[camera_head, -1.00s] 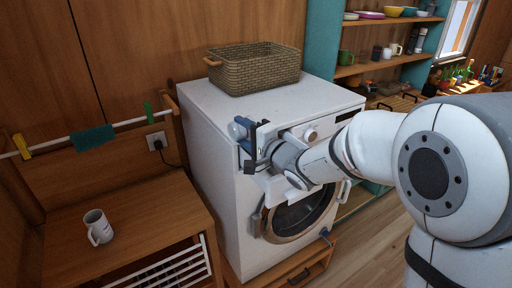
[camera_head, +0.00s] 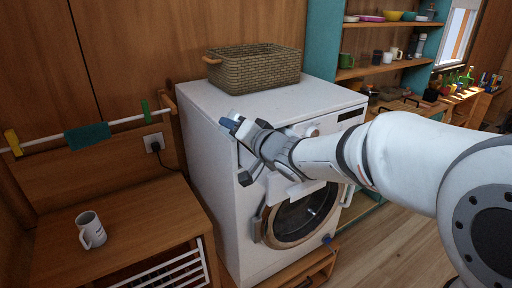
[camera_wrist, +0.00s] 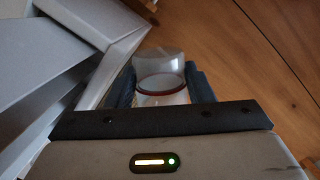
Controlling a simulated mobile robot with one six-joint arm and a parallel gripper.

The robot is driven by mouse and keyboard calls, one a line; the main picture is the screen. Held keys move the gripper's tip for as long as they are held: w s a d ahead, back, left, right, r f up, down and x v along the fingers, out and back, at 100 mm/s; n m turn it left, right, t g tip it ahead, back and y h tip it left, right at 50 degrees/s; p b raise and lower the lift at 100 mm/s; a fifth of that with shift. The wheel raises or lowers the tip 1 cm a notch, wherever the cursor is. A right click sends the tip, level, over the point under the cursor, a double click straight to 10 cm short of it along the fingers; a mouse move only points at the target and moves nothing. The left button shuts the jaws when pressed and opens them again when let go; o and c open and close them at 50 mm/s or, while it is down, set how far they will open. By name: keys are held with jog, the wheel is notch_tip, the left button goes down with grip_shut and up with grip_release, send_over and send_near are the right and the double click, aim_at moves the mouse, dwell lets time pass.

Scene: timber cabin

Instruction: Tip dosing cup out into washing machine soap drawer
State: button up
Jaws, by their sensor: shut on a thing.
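My gripper (camera_head: 234,125) is at the upper left front of the white washing machine (camera_head: 215,178), its fingers pointing left and up. In the wrist view the clear dosing cup (camera_wrist: 160,68) with a red band sits between the two dark finger pads (camera_wrist: 162,92), and the gripper is shut on it. In the head view the cup is mostly hidden by the fingers. A white piece, seemingly the pulled-out soap drawer (camera_head: 298,192), shows below my wrist and is partly hidden by it. I cannot tell what is in the cup.
A wicker basket (camera_head: 252,72) stands on the machine. A wooden bench (camera_head: 145,222) with a mug (camera_head: 90,230) is at the left, below a drying rail (camera_head: 127,119). The round door (camera_head: 300,215) is below the arm. Shelves (camera_head: 385,68) stand at the right.

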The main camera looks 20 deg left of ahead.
jog(key=shift+s+a+f+n+b, duration=0.2)
jog(key=shift+f+n+b, duration=0.25)
jog(key=shift+n+b, duration=0.65)
jog(key=s+a+f+n+t+h+b, duration=0.1)
jog(key=s+a+f+n+b, duration=0.2)
jog(key=b, duration=1.1)
jog(key=f+n, duration=0.2)
jog(key=n, duration=0.1)
jog(key=shift+s, duration=0.35)
jog(key=shift+h, duration=0.3)
